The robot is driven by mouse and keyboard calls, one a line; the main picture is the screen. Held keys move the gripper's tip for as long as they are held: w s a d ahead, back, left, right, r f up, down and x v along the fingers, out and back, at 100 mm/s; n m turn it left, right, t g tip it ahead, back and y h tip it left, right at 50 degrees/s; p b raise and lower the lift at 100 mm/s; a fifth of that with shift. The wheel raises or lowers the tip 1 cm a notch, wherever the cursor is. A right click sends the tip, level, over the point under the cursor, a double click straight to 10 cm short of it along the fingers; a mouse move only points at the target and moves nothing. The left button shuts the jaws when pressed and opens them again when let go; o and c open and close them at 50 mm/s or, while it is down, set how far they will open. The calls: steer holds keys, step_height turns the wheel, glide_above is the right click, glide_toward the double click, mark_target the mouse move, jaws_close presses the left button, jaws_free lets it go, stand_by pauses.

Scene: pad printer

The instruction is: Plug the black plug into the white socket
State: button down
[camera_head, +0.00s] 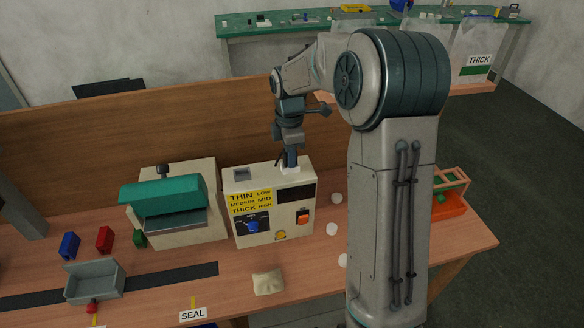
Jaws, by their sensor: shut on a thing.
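My gripper (290,159) points down at the top of the cream control box, near its right rear part. It is shut on a small dark thing, most likely the black plug, which the fingers largely hide. A small white piece, which looks like the white socket (291,170), shows on the box top directly below the fingers. I cannot tell whether the plug is in the socket or just above it. The control box (300,190) has a yellow THIN/MEDIUM/THICK label, a blue knob (252,226) and an orange switch (303,216).
A green-topped sealing machine (163,195) stands left of the box. A grey tray (95,283), red and blue blocks, a beige pouch (268,283) and white round pieces (332,229) lie on the table. An orange crate (448,206) is at right. A wooden panel (130,128) stands behind.

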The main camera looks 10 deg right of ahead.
steer(key=shift+f, duration=0.15)
steer(key=c, duration=1.1)
jaws_free()
steer(key=shift+o, duration=0.2)
step_height(320, 180, up, 14)
steer(key=b, duration=0.1)
steer(key=s+f+m+t, duration=0.1)
steer(key=s+f+m, duration=0.2)
steer(key=s+m, duration=0.6)
steer(key=s+f+m+t, duration=0.2)
steer(key=s+m, duration=0.7)
steer(key=s, duration=0.9)
step_height(320, 180, down, 2)
steer(key=shift+f, duration=0.1)
